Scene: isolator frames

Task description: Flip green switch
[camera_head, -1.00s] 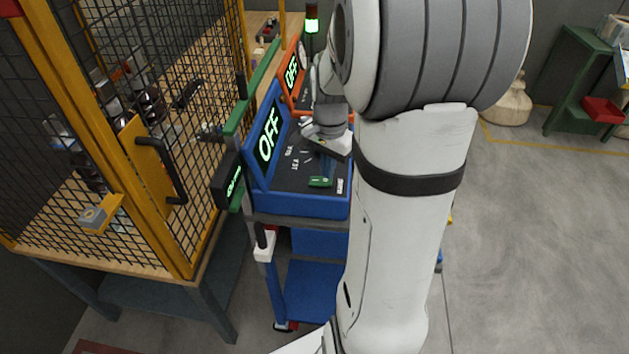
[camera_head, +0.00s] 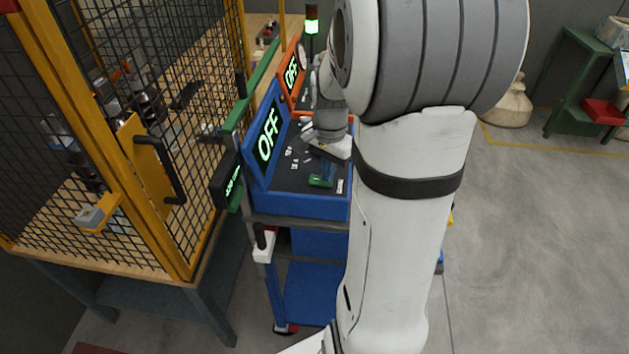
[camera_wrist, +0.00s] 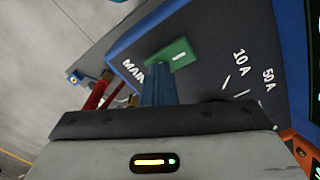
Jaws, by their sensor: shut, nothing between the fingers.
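The green switch (camera_head: 320,181) sits on the dark sloped top of the blue control box (camera_head: 310,205), near its front edge. In the wrist view the green switch (camera_wrist: 171,55) is a green block with a small white mark, near the "MAIN" label. My gripper (camera_head: 328,168) is over the box top with its blue fingers shut and empty. In the wrist view the tips of my gripper (camera_wrist: 159,72) overlap the lower edge of the switch; I cannot tell whether they touch it. The box's display (camera_head: 269,135) reads OFF.
An orange box (camera_head: 291,72), also showing OFF, stands behind the blue one. A yellow-framed mesh cage (camera_head: 120,120) is close on the left. A small dark display (camera_head: 232,182) hangs beside the blue box. Open floor lies to the right.

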